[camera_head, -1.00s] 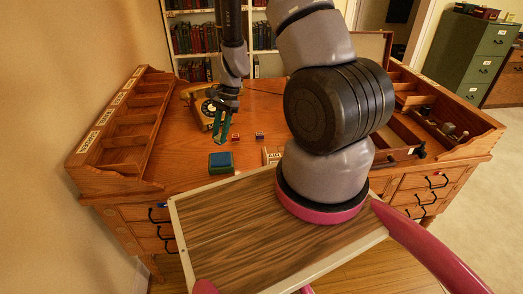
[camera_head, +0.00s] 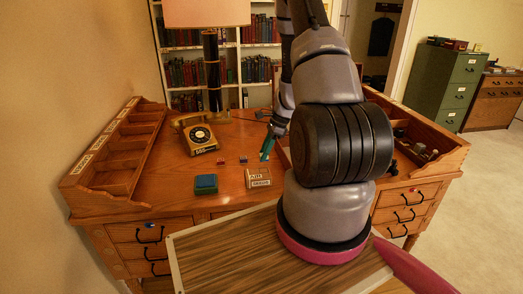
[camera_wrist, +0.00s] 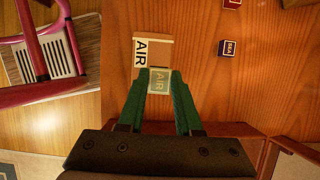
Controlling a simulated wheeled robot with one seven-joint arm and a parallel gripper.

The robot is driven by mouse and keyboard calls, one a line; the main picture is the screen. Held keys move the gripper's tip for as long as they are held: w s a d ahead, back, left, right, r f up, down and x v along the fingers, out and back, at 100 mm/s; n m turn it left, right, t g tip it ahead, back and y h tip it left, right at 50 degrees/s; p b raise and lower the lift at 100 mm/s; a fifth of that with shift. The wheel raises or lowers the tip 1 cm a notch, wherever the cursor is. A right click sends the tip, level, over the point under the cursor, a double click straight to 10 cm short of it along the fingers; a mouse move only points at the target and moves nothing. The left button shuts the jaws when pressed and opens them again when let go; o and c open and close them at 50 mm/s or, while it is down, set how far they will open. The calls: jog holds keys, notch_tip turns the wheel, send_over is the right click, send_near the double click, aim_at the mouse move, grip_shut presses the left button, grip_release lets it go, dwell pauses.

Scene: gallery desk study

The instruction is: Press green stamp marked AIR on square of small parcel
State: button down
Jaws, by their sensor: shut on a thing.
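My gripper (camera_wrist: 158,88) has green fingers shut on the green stamp (camera_wrist: 159,81), whose pale top reads AIR. In the head view my gripper (camera_head: 266,152) hangs over the desk, just behind and right of the small parcel (camera_head: 257,178); the stamp is too small to make out there. The parcel is tan with a white AIR label, and it also shows in the wrist view (camera_wrist: 160,52), directly beyond the stamp. The stamp overlaps its near edge in that view. Its height above the desk is hard to tell. The parcel's square is not clearly visible.
A teal ink pad (camera_head: 205,184) lies left of the parcel. A red stamp (camera_head: 221,161) and a blue stamp marked SEA (camera_wrist: 228,47) stand behind. A yellow telephone (camera_head: 199,139) and a lamp (camera_head: 212,70) are farther back. Pigeonhole racks (camera_head: 117,160) line the desk's left side.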

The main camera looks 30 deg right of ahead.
aim_at(264, 170)
jog(key=shift+f, duration=2.25)
jog(key=shift+s+f, duration=0.1)
jog(key=shift+f, duration=0.4)
dwell(0.5)
jog(key=c, duration=0.5)
grip_release()
